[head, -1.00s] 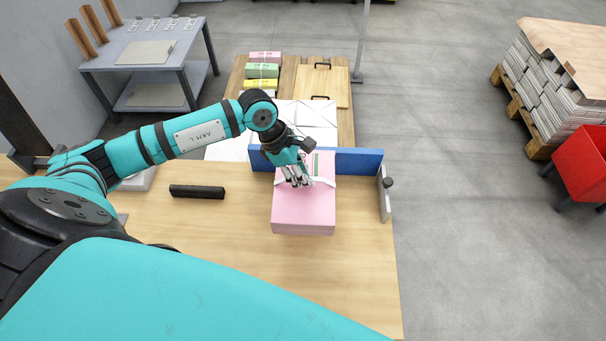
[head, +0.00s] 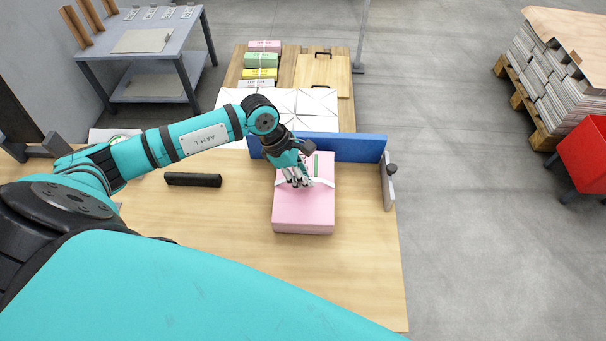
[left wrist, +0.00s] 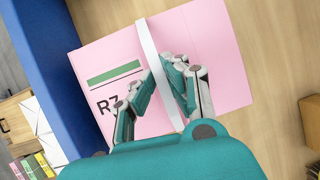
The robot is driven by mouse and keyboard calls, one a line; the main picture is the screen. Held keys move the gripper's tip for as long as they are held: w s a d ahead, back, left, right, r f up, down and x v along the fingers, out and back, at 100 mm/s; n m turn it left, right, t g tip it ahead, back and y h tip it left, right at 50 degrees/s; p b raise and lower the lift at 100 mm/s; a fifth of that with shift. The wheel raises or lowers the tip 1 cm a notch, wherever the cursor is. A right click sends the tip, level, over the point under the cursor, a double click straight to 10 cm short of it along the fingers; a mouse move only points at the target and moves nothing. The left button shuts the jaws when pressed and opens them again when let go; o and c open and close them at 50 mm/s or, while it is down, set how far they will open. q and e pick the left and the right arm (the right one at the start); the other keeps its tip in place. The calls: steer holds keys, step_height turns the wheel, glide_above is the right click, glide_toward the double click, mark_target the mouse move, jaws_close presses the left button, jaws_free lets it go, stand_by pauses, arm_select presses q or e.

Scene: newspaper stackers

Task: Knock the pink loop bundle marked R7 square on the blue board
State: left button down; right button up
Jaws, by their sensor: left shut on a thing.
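The pink bundle (head: 303,212) marked R7 lies at the near side of the blue board (head: 355,148). In the left wrist view the bundle (left wrist: 225,75) shows its R7 mark, a green bar and a white band (left wrist: 150,50) across its top. Its marked edge is close to the blue board (left wrist: 62,90); I cannot tell whether they touch. My left gripper (head: 298,183) points down over the bundle, shut on the white band between its fingers (left wrist: 176,100). Whether the bundle rests on the table is unclear. My right gripper is not in view.
A grey end plate (head: 388,188) with a black knob stands at the board's right end. A black bar (head: 193,180) lies left on the wooden table (head: 230,230). Coloured bundles (head: 262,60) and a wooden board (head: 322,75) lie behind. The table front is clear.

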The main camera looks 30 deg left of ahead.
arm_select(q)
steer(key=shift+w+a+r+b, duration=0.1)
steer(key=shift+w+a+b, duration=0.15)
steer(key=shift+w+b, duration=0.3)
steer(key=shift+w+a+r+b, duration=0.1)
steer(key=shift+w+a+b, duration=0.2)
steer(key=shift+w, duration=0.4)
stand_by(0.6)
steer(key=shift+w+a+r+b, duration=0.1)
steer(key=shift+w+a+b, duration=0.1)
steer(key=shift+w+b, duration=0.2)
stand_by(1.3)
steer(key=shift+s+d+p, duration=0.3)
steer(key=shift+s+d, duration=0.05)
steer(key=shift+s, duration=0.4)
steer(key=shift+s+d, duration=0.25)
steer(key=shift+s, duration=0.2)
steer(key=shift+s+d, duration=0.2)
steer(key=shift+s, duration=0.25)
steer(key=shift+r+p, duration=2.05)
steer(key=shift+r, duration=0.85)
